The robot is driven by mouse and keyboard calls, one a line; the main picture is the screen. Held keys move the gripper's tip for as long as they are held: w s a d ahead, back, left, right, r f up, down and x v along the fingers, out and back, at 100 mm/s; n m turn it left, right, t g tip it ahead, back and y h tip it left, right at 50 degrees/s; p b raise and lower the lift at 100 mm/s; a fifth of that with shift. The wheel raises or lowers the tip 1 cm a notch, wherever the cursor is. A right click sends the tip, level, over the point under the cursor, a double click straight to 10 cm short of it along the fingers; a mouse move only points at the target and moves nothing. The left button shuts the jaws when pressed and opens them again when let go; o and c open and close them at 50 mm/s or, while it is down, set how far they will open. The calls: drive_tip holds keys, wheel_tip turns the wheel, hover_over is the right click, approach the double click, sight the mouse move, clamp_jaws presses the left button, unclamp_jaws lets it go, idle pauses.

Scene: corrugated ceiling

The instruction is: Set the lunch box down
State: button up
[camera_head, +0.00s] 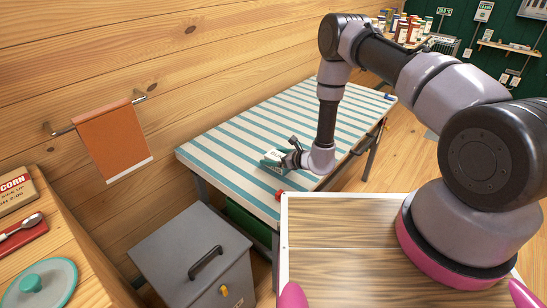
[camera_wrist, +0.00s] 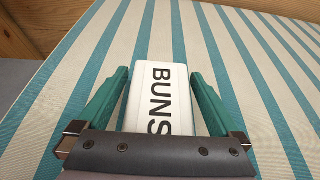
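The lunch box is a white box with "BUNS" in black letters (camera_wrist: 162,95). In the head view my gripper (camera_head: 274,158) is low over the near left part of the striped table (camera_head: 240,135), and only a small white and teal patch of box and fingers shows there. I cannot tell whether the box touches the tabletop.
The teal and white striped tabletop is clear around my gripper. A small red item (camera_head: 279,194) is at its near edge. A grey lidded bin (camera_head: 180,260) stands in front of the table. An orange towel (camera_head: 112,140) hangs on the wooden wall.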

drive_tip(key=shift+r, duration=0.15)
drive_tip(key=v, duration=1.2)
drive_tip(key=a+r+n+g+y, duration=0.2)
drive_tip(key=r+n+g, duration=0.15)
drive_tip(key=r, duration=0.95)
drive_tip(key=a+r+n+g+y, duration=0.2)
drive_tip(key=r+n, duration=0.3)
drive_tip(key=r, duration=0.7)
drive_tip(key=s+d+r+n+g+h, duration=0.25)
drive_tip(key=s+r+n, duration=0.45)
drive_tip(key=r, duration=0.6)
drive_tip(key=s+d+r+n+t+h, duration=0.3)
drive_tip(key=s+d+r+h, duration=0.2)
drive_tip(key=d, duration=0.5)
drive_tip(key=s+d+r+n+t+h, duration=0.3)
drive_tip(key=s+d+r+h, duration=0.2)
drive_tip(key=s+d+r, duration=0.4)
drive_tip(key=shift+s+d+r+t, duration=0.2)
drive_tip(key=shift+d+r+t, duration=0.2)
drive_tip(key=shift+d+r, duration=0.3)
